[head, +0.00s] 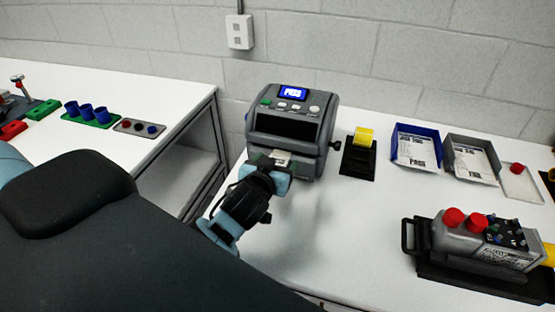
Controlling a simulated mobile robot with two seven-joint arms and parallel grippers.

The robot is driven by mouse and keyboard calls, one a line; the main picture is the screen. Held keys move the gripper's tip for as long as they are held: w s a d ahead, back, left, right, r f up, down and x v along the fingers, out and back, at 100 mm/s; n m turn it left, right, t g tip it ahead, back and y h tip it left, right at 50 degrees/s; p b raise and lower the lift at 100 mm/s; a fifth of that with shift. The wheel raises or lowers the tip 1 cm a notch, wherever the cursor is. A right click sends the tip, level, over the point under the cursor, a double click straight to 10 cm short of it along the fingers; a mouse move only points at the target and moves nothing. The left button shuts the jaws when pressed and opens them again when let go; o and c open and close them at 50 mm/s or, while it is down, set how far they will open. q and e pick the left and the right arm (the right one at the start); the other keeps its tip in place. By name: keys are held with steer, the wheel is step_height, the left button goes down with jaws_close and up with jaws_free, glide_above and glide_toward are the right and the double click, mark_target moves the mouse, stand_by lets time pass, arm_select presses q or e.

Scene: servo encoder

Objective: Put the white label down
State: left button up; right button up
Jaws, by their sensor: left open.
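A small white label (283,157) shows at the lower front of the grey printer (292,140), just past my left gripper's fingers. The printer's blue screen reads "PASS". My left gripper (270,163) is open, close in front of the printer's lower front. Its fingers partly hide the label's surroundings, and I cannot tell whether they touch the label. My right gripper is not in view.
A yellow roll on a black stand (358,153) is right of the printer. Blue (393,150) and grey (449,160) trays hold papers. A grey device with red knobs (470,240) stands front right. The table's middle is clear. Another bench (150,90) is left, across a gap.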

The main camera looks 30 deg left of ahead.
arm_select(q)
steer(key=shift+c, duration=0.4)
steer(key=c, duration=1)
steer(key=shift+c, duration=0.5)
